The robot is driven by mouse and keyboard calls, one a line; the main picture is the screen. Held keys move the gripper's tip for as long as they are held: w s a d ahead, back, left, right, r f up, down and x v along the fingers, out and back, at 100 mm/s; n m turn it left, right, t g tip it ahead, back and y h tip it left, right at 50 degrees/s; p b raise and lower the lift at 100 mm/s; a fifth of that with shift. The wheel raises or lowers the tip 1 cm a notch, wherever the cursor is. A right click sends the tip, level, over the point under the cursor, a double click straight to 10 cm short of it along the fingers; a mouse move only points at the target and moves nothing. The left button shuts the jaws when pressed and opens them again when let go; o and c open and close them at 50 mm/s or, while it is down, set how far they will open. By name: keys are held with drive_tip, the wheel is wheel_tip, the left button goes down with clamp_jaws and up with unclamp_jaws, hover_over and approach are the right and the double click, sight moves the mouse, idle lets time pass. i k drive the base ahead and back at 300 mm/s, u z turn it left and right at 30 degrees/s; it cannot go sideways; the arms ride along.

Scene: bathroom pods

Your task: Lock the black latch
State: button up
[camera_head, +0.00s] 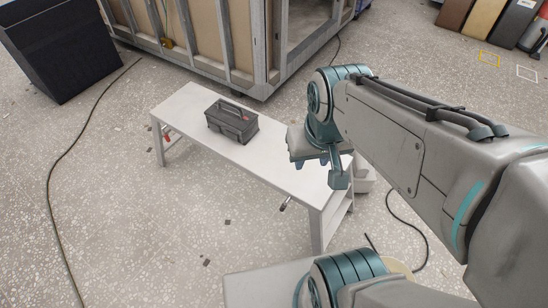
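My gripper (336,177) hangs from my arm over the right end of a white bench. Its fingers are seen from behind and above, and I cannot tell whether they are open or shut. A small dark and silver latch-like fitting (287,203) sticks out below the bench's front edge, to the lower left of my gripper and apart from it. It may be the black latch; it is too small to tell its position. A second small fitting with a red part (167,134) shows at the bench's left end.
The white bench (180,107) carries a dark grey toolbox (232,121) with a handle. A black box (62,50) and a cable (72,150) are at the left. A framed wooden pod (215,42) stands behind. The speckled floor before the bench is mostly clear.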

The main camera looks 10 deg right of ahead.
sight(283, 206)
drive_tip(key=z, duration=0.05)
drive_tip(key=k, duration=1)
drive_tip(key=u, duration=0.8)
drive_tip(key=i, duration=1.55)
drive_tip(key=z, duration=0.6)
